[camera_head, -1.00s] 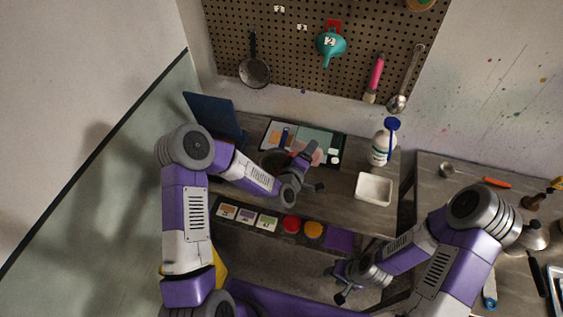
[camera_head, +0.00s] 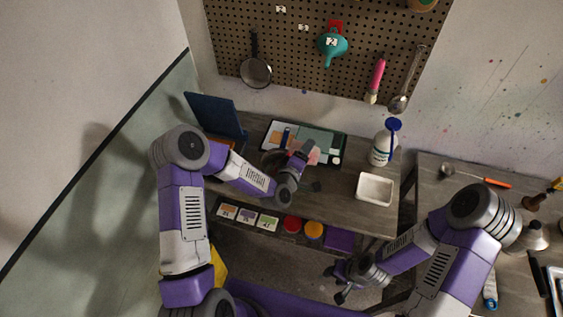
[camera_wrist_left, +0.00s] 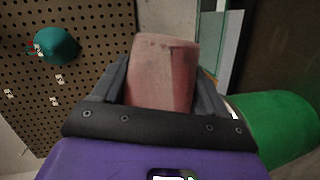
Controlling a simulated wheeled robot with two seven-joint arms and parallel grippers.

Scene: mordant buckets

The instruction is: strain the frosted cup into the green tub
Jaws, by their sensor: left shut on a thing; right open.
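My left gripper (camera_head: 309,166) is shut on a pinkish, see-through cup, the frosted cup (camera_wrist_left: 160,75), held over the back table. The cup sits between both fingers in the left wrist view, and part of it shows as pink in the head view (camera_head: 313,155). A green rounded tub (camera_wrist_left: 275,122) shows at the lower right of the left wrist view, beside the gripper. In the head view, a dark round shape (camera_head: 271,159) lies behind my left forearm, and I cannot tell whether it is the tub. My right gripper (camera_head: 335,284) is open and empty, low in front of the table.
A white tray (camera_head: 375,188) and a white bottle with a blue top (camera_head: 382,148) stand at the table's right. A blue panel (camera_head: 214,116) stands at the left. A dark pan-like sieve (camera_head: 256,71) and a teal funnel (camera_head: 331,46) hang on the pegboard.

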